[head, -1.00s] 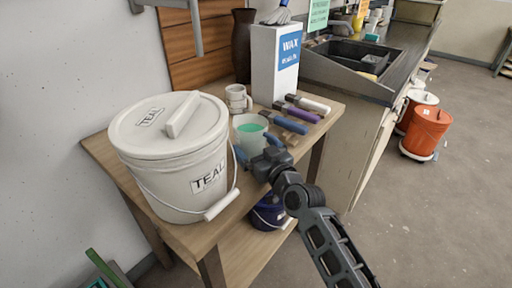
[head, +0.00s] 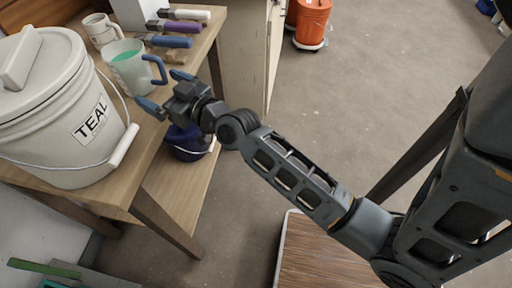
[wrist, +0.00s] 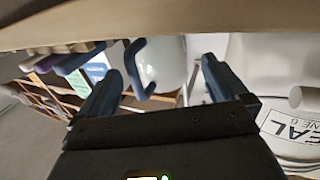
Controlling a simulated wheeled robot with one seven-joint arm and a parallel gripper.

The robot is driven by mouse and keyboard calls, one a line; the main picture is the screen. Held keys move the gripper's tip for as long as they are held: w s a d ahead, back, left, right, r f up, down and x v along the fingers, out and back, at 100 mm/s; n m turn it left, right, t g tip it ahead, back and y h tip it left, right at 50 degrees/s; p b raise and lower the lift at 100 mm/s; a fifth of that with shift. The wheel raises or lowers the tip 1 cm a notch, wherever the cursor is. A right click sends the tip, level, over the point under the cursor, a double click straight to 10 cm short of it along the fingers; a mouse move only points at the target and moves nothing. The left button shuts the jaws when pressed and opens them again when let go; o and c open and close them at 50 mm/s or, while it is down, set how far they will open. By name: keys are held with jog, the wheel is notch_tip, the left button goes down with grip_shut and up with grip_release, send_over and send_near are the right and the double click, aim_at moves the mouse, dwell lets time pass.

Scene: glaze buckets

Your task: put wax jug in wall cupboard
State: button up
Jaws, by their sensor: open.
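A translucent jug (head: 130,66) with pale green contents and a blue handle stands upright on the wooden table in the head view. It also shows in the wrist view (wrist: 165,62); I read it as the wax jug, though no label shows on it. My gripper (head: 166,90) is open and empty by the table's edge, close to the handle side of the jug. In the wrist view, the handle appears between my spread fingers (wrist: 162,78), nearer one finger; whether it lies inside the jaws I cannot tell. No wall cupboard is identifiable.
A lidded TEAL bucket (head: 60,110) stands left of the jug. A mug (head: 98,30), a white box (head: 135,12) and brushes with coloured handles (head: 172,27) stand or lie behind. A dark blue bucket (head: 187,145) sits on the lower shelf.

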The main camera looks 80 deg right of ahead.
jog(key=s+a+f+n+g+y, duration=0.1)
jog(key=s+a+f+n+y, duration=0.2)
jog(key=s+a, duration=1.15)
jog(key=s+a+r+n+g+y, duration=0.1)
jog(key=s+a+r+y, duration=0.1)
jog(key=s, duration=0.6)
jog(key=s+a+r+y, duration=0.1)
jog(key=s+a+r, duration=0.2)
jog(key=s, duration=0.5)
jog(key=m+t+h+b, duration=0.2)
jog(key=m+h+b, duration=0.2)
jog(key=h+b, duration=0.15)
send_near(136, 58)
jog(key=w, duration=0.3)
jog(key=shift+h, duration=0.25)
jog(key=p+x, duration=0.1)
jog(key=x, duration=0.2)
jog(key=p+x, duration=0.1)
jog(key=x, duration=0.3)
jog(key=shift+d, duration=0.45)
jog(key=shift+w+d+f, duration=0.1)
jog(key=shift+w, duration=0.2)
